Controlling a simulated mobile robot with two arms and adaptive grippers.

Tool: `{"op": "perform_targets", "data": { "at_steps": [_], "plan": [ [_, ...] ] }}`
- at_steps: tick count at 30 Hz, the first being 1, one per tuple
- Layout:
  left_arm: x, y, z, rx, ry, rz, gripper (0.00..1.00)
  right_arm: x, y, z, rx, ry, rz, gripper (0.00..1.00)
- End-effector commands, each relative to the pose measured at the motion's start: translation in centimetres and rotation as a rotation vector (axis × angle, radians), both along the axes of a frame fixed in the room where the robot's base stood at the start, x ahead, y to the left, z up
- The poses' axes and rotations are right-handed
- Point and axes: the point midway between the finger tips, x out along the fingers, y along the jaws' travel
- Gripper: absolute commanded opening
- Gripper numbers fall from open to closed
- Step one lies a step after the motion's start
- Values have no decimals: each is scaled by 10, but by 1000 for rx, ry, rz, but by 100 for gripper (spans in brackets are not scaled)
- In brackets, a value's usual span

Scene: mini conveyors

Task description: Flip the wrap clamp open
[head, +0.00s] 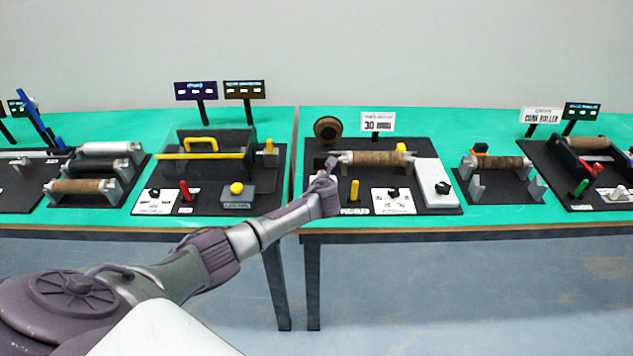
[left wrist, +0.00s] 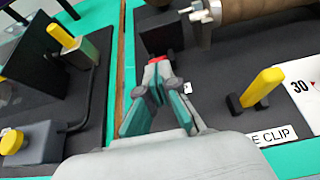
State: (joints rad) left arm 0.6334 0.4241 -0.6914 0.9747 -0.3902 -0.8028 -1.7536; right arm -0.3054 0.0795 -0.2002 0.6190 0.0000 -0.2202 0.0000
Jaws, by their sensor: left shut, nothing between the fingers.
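My left gripper (head: 328,166) is over the left end of the centre-right station, beside a brown cork roller (head: 375,158). In the left wrist view its fingertips (left wrist: 157,72) are closed together and hold nothing. A small red part (left wrist: 157,60) shows right at the tips, in front of a black block (left wrist: 160,32); I cannot tell whether they touch. The red part may belong to the wrap clamp, but no label confirms this and the fingers hide most of it. My right gripper is out of view.
The roller's metal end (left wrist: 203,15) is close on the right of the fingers. A white box (head: 434,182) stands at the station's right. The neighbouring left station has a yellow-handled guard (head: 205,156) and a yellow button (head: 236,188). A gap (head: 297,150) separates the two tables.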

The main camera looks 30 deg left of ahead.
Motion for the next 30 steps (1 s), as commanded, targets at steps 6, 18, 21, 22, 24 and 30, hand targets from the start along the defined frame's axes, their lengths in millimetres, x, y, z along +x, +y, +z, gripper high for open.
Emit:
{"op": "perform_targets", "data": {
  "at_steps": [6, 18, 21, 22, 24, 30],
  "plan": [
    [24, 8, 17, 2, -2, 1, 0, 1, 0, 7, 0, -1, 0, 73],
    [50, 23, 33, 1, -3, 0, 0, 8, 0, 5, 0, -10, 0, 73],
    [54, 26, 34, 2, -3, 0, 0, 8, 0, 3, 0, -10, 0, 73],
    [55, 27, 35, 2, -3, 0, 0, 8, 0, 2, 0, -10, 0, 73],
    [58, 28, 36, 1, -3, -1, 0, 8, 0, 1, 0, -10, 0, 73],
    [62, 31, 37, 0, -2, 0, 0, 8, 0, -1, 0, -10, 0, 73]
  ]
}}
